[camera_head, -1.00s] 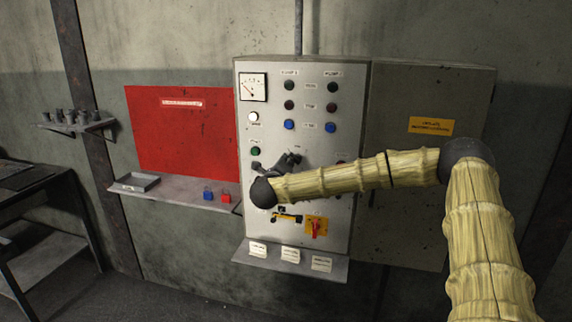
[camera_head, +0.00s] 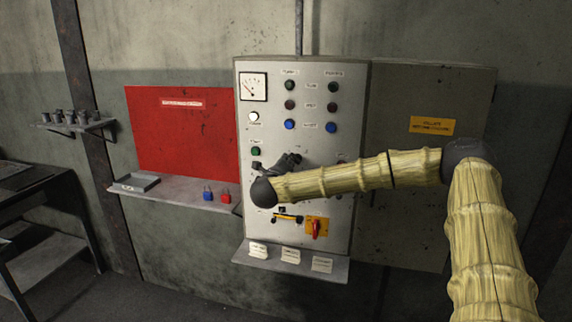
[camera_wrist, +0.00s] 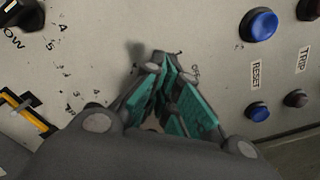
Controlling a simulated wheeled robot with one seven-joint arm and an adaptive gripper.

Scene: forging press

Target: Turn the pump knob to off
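The grey control panel (camera_head: 270,135) stands ahead with the pump buttons in its upper part. My gripper (camera_head: 291,160) is at the panel's middle, below the blue buttons. In the wrist view, the teal-padded fingers of my gripper (camera_wrist: 174,80) point at the panel and lie close together at their tips. A small dark piece shows between the pads; it may be the pump knob, but the fingers hide most of it. I cannot tell whether they press on it. Marks on the panel beside the fingertips are only partly readable.
A black knob (camera_wrist: 22,14) and a yellow-black handle (camera_wrist: 26,112) are on the panel. Blue buttons, one a RESET button (camera_wrist: 257,111), sit at the right in the wrist view. A red switch (camera_head: 316,229) and a tagged ledge (camera_head: 275,262) are below my gripper.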

